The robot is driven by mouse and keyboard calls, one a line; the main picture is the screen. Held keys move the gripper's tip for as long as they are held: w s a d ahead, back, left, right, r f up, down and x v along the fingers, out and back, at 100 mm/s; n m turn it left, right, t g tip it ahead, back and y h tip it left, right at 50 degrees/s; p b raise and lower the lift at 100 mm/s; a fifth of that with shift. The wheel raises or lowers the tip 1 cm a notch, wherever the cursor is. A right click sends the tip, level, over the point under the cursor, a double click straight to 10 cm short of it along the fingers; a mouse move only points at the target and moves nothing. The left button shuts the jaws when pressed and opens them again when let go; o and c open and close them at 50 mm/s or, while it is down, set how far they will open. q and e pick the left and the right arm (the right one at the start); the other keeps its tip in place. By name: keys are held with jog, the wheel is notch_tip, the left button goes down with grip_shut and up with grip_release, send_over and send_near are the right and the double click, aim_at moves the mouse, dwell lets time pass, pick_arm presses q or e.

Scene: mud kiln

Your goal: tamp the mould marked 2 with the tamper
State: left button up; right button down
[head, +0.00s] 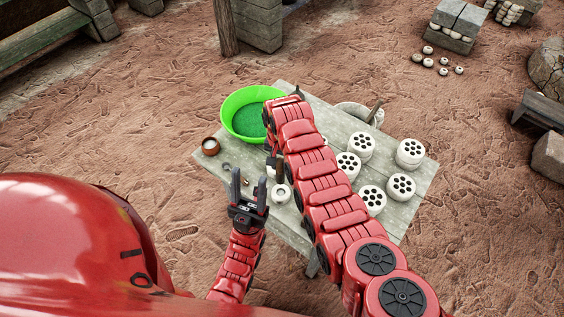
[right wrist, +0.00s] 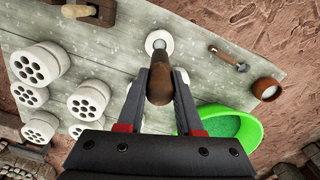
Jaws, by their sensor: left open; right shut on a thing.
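My right gripper (right wrist: 163,92) is shut on the brown wooden tamper (right wrist: 158,88), which points down toward the table. In the head view the tamper (head: 279,173) shows just below my right gripper (head: 273,158), which my arm partly hides. A small round white mould (right wrist: 159,42) lies beyond the tamper's end in the right wrist view; it also shows in the head view (head: 281,194). The tamper looks apart from it. I cannot read any number on it. My left gripper (head: 249,190) is open and empty, near the table's front-left edge.
The grey wooden table (head: 405,215) carries a green basin (head: 228,110), a brown cup (head: 210,146), a small tool (right wrist: 228,58) and several white cylinders with holes (head: 410,153). A dark tool with a wooden handle (right wrist: 75,11) lies near the far edge in the right wrist view.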

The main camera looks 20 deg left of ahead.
aim_at(281, 181)
notch_tip(281, 181, down, 4)
jog(key=shift+w+d+b, duration=0.1)
jog(key=shift+b, duration=1.05)
notch_tip(281, 181, down, 4)
jog(key=b, duration=0.3)
jog(key=shift+r, duration=0.25)
jog(key=shift+f, duration=0.1)
jog(key=shift+f+b, duration=1.25)
jog(key=shift+b, duration=0.15)
dwell(1.1)
